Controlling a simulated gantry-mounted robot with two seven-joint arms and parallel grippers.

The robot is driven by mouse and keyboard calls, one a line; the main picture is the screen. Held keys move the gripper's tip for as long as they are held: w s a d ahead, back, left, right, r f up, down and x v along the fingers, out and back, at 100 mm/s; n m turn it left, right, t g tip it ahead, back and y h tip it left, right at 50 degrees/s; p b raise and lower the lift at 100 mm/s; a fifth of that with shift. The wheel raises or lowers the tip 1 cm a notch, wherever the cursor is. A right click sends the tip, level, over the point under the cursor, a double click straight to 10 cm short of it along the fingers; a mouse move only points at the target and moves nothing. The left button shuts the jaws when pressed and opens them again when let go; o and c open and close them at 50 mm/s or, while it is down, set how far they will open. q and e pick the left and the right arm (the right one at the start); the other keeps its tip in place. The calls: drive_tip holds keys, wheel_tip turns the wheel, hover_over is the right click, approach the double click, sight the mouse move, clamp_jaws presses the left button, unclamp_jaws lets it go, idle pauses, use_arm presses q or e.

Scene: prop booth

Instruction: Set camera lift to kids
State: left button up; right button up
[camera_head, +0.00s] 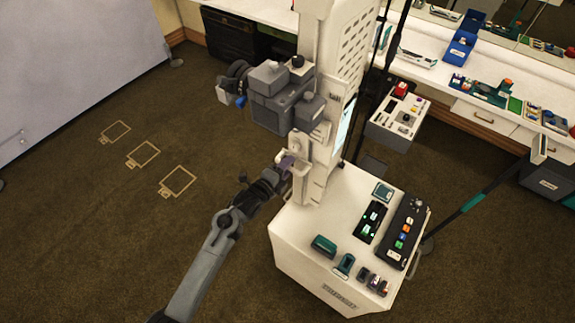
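The camera lift is a tall white column (333,75) standing at the back of a white cabinet. A dark grey camera (283,97) with a lens facing left is mounted on the column's left side. Below the camera, a small white bracket (299,168) sticks out low on the column. My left gripper (285,166) is at this bracket, on its left side, with a small purplish part between them. Its fingertips are too small and partly hidden, so I cannot tell whether it grips anything. No "kids" marking is readable. My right gripper is not in view.
The white cabinet top (300,222) carries a black button panel (405,232) and several small green and dark devices. A white control box (396,122) stands behind. A pole with a teal band (472,203) slants at the right. The carpet at left is open, with outlined floor marks (178,181).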

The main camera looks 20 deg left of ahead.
use_arm(q)
drive_tip(key=shift+w, duration=0.25)
clamp_jaws()
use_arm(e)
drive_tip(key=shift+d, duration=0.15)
use_arm(q)
drive_tip(key=shift+d+f, duration=0.1)
drive_tip(key=shift+f, duration=0.05)
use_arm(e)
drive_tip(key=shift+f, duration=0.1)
